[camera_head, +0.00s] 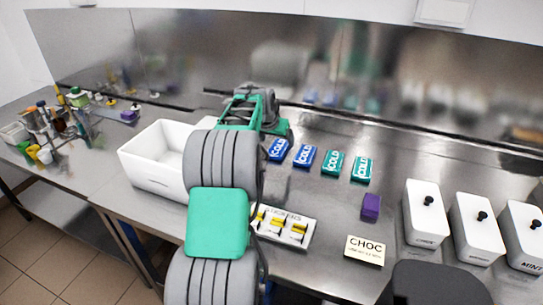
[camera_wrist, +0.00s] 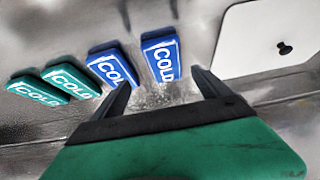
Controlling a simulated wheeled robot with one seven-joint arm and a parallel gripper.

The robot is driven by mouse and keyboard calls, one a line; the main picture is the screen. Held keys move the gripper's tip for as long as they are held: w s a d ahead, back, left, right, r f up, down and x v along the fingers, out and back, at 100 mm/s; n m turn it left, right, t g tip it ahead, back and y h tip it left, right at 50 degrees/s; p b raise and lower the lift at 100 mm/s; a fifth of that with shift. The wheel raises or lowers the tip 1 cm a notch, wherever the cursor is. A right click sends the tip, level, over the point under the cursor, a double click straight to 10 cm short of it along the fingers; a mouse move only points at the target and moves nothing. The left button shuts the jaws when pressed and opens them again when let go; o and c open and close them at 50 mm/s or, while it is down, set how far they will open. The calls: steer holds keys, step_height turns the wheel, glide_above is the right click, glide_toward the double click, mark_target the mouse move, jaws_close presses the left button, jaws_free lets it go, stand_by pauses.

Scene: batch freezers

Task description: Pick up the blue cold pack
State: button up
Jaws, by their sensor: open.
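Two blue cold packs lie side by side on the steel counter in the head view, a left one (camera_head: 278,149) and a right one (camera_head: 304,155). Both also show in the wrist view, one (camera_wrist: 162,57) just beyond the gap between my fingers and the other (camera_wrist: 110,66) beyond the left finger. My gripper (camera_wrist: 162,88) is open, with nothing visible between its fingers. In the head view my arm reaches over the counter and its end is near the left blue pack. Exact finger height above the counter cannot be told.
Two teal cold packs (camera_head: 333,163) (camera_head: 361,168) lie beside the blue ones. A white bin (camera_head: 155,158) stands left, partly hidden by my arm. A purple block (camera_head: 371,207), a CHOC sign (camera_head: 365,250) and white knobbed containers (camera_head: 425,213) are right. A steel wall (camera_head: 400,90) bounds the back.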

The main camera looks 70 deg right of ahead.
mark_target(279, 147)
steer(key=x, duration=0.2)
steer(key=p+x, duration=0.1)
steer(key=x, duration=0.2)
steer(key=w+p+x, duration=0.1)
steer(key=x, duration=0.1)
steer(key=shift+d+f, duration=0.15)
steer(key=shift+d, duration=0.25)
steer(key=c, duration=1.8)
